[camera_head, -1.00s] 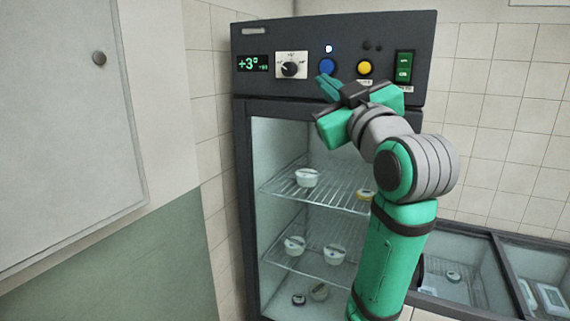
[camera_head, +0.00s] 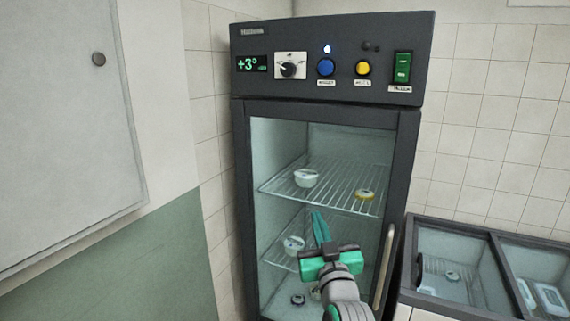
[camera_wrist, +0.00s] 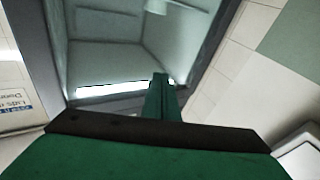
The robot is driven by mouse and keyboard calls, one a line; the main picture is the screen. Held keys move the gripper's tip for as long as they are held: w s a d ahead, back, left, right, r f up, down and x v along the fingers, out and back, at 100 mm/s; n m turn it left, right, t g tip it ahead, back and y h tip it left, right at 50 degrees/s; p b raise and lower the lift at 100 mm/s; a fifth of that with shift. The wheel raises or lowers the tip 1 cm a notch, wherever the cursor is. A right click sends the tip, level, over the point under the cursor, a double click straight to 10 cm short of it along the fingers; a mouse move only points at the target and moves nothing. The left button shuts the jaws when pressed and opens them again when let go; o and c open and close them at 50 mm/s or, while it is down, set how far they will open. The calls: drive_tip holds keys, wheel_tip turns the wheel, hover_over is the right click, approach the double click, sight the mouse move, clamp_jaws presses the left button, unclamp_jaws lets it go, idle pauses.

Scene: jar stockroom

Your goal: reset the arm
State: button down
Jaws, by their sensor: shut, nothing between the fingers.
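My gripper (camera_head: 321,228) is low in front of the fridge's glass door in the head view, pointing up, its green fingers together and empty. In the wrist view the shut fingers (camera_wrist: 161,82) stand in front of the fridge (camera_wrist: 130,60). The dark fridge (camera_head: 243,180) has a control panel (camera_head: 290,35) with a display reading +3°, a dial (camera_head: 290,66), a blue button (camera_head: 326,67), a yellow button (camera_head: 363,68) and a green switch (camera_head: 403,67). A small light above the blue button is lit. My gripper is well below and apart from the panel.
The door handle (camera_head: 384,265) is just right of my gripper. A chest with glass compartments (camera_head: 455,235) stands at right. A grey cabinet (camera_head: 65,130) is at left.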

drive_tip(key=s+a+f+m+g+h, duration=0.1)
drive_tip(key=s+f, duration=0.5)
drive_tip(key=f, duration=0.4)
drive_tip(key=s+a+f+m+h, duration=0.1)
drive_tip(key=s+f, duration=0.6)
drive_tip(key=f, duration=0.4)
drive_tip(key=s+a+f+m+g+h, duration=0.1)
drive_tip(key=s+a+f, duration=0.1)
drive_tip(key=s+f, duration=0.6)
drive_tip(key=s+a+f, duration=0.1)
drive_tip(key=s+f, duration=0.1)
drive_tip(key=s, duration=0.8)
drive_tip(key=s+a+f+g, duration=0.1)
drive_tip(key=s+f, duration=0.2)
drive_tip(key=s, duration=0.7)
drive_tip(key=s+a+f+g+y, duration=0.1)
drive_tip(key=s+a+f, duration=0.1)
drive_tip(key=s, duration=0.8)
drive_tip(key=shift+f, duration=0.4)
